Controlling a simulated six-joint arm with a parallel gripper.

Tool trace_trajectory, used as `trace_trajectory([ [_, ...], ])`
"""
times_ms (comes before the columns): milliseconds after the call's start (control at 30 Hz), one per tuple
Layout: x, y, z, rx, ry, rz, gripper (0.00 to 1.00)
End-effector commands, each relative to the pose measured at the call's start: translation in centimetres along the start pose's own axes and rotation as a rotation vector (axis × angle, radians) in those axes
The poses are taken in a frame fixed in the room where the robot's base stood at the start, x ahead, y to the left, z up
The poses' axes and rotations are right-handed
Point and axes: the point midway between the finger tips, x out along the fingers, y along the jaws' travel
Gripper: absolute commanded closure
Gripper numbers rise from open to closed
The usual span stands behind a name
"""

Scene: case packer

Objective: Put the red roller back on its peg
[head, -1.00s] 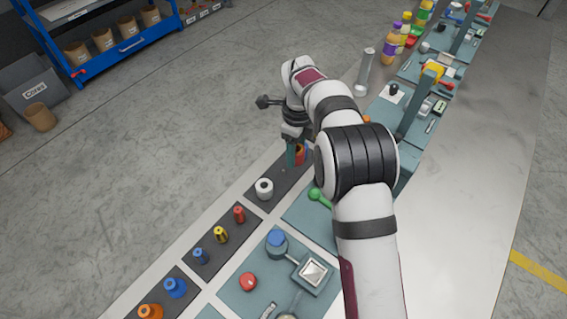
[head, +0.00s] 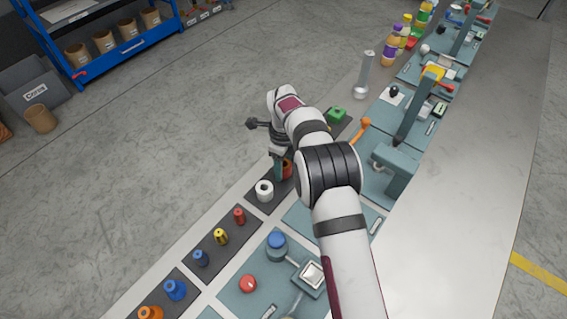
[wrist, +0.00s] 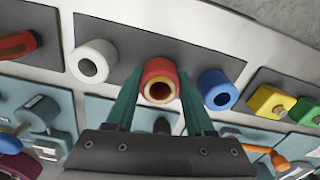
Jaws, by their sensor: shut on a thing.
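The red roller (wrist: 158,69) shows in the wrist view between my two teal fingers, its pale bore facing the camera. My gripper (wrist: 160,88) is shut on it. In the head view my gripper (head: 281,170) is over the dark roller strip, just beyond the white roller (head: 264,190), with part of the red roller (head: 288,169) beside the fingers. In the wrist view the white roller (wrist: 93,60) is to the left and a blue roller (wrist: 217,89) to the right. I cannot see the red roller's peg or tell how high the roller is.
Red, yellow and blue pieces (head: 221,236) stand on the nearer dark strip. A green block (head: 336,115) and an orange lever (head: 366,125) are beyond my arm. A blue-capped container (head: 277,243) stands on the near panel. The right side of the table is clear.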

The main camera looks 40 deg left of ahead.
Motion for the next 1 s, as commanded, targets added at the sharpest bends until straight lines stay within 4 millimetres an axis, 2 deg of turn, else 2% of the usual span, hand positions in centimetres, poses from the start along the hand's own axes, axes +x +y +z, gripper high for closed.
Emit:
trace_trajectory([
  [133,0.2,0.0,0.0,0.0,0.0,0.0,1.0],
  [167,0.2,0.0,0.0,0.0,0.0,0.0,0.41],
  [300,0.2,0.0,0.0,0.0,0.0,0.0,0.16],
  [567,0.1,0.0,0.0,0.0,0.0,0.0,0.16],
  [667,-0.9,-0.1,0.0,-0.001,-0.001,-0.002,0.16],
  [1000,-10.2,-0.1,0.0,0.0,-0.002,-0.003,0.16],
])
